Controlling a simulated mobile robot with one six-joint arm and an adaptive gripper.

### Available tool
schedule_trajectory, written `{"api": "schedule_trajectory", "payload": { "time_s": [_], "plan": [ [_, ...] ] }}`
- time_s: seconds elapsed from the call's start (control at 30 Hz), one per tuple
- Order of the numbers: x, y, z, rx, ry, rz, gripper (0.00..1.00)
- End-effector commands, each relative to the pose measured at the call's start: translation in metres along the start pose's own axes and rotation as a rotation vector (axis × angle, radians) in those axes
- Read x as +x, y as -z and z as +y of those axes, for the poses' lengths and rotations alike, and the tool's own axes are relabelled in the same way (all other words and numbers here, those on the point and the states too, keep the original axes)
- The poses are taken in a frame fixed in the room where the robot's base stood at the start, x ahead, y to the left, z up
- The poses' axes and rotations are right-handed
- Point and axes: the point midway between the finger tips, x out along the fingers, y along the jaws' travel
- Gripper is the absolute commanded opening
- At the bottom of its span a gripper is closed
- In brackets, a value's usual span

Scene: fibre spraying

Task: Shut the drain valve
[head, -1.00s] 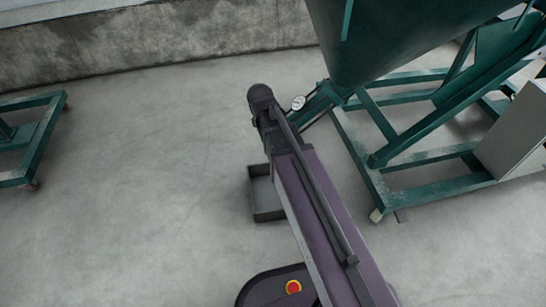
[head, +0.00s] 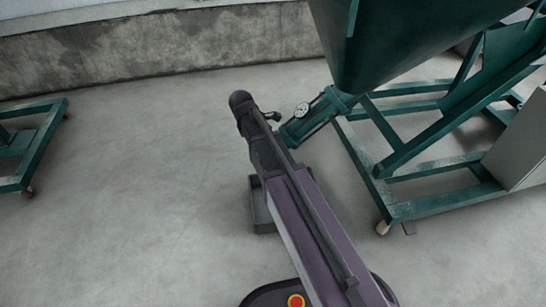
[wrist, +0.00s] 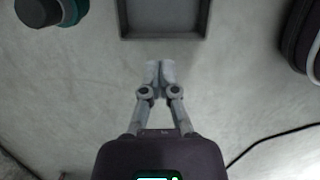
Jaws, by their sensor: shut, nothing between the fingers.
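The green pipe stub (head: 322,112) with a round white gauge (head: 301,110) comes out of the base of a large green hopper (head: 400,40) in the head view. A small dark part (head: 273,116) shows between the pipe end and my arm; I cannot tell if it is the valve handle. In the wrist view a dark round cap (wrist: 38,10) with a green part behind it lies at the upper left. My gripper (wrist: 159,66) is shut and empty, apart from the cap. In the head view my arm hides it.
A grey open tray (wrist: 165,36) lies on the floor beyond my fingertips in the wrist view; my arm partly covers it in the head view (head: 262,212). A green frame (head: 440,207) stands at right, another (head: 36,150) at left.

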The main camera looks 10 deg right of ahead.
Motion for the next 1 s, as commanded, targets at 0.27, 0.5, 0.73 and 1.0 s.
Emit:
{"api": "schedule_trajectory", "payload": {
  "time_s": [0.27, 0.5, 0.73, 1.0],
  "plan": [
    [0.008, 0.001, 0.0, 0.001, 0.0, 0.0, 0.0],
    [0.024, 0.003, 0.0, 0.0, 0.0, 0.0, 0.0],
    [0.043, 0.003, 0.0, 0.0, -0.001, 0.0, 0.0],
    [0.063, 0.003, 0.0, 0.0, -0.001, 0.0, 0.0]
  ]
}}
